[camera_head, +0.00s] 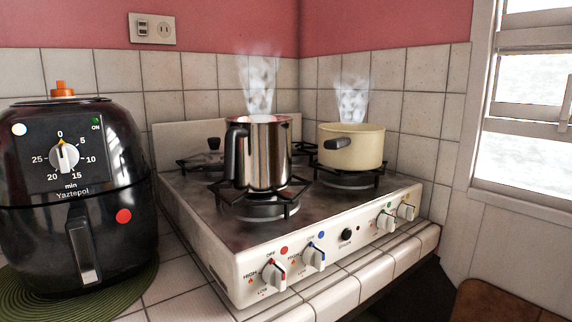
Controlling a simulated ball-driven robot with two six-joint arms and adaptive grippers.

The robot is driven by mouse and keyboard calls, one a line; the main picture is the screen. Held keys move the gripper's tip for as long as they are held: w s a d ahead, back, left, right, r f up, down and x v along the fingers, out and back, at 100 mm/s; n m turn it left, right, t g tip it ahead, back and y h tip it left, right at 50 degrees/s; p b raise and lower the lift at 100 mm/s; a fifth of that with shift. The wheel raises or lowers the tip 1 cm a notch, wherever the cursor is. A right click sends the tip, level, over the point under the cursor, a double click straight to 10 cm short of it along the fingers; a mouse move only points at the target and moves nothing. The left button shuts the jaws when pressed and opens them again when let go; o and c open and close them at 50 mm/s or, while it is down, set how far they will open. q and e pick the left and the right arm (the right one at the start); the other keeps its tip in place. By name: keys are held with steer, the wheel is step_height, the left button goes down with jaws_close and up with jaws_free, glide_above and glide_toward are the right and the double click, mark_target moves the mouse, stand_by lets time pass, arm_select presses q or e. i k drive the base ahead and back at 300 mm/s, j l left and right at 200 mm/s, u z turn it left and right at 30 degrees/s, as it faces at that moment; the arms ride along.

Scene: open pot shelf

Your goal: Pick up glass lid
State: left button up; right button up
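A low lid with a dark knob (214,144) sits at the back left burner of the stove, and it looks like the glass lid. The tall steel pot partly hides its right side, and its clear part is hard to make out against the burner grate. Neither of my grippers shows in the head view.
A white stove (225,262) stands on a tiled counter. A black air fryer (130,180) stands on a green mat (135,290) at left.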

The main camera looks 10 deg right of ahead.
mark_target(213, 155)
steer(key=k+l+u, duration=0.2)
steer(key=u, duration=0.2)
steer(key=k+l+u, duration=0.1)
steer(key=k+u, duration=0.45)
steer(key=u, duration=0.3)
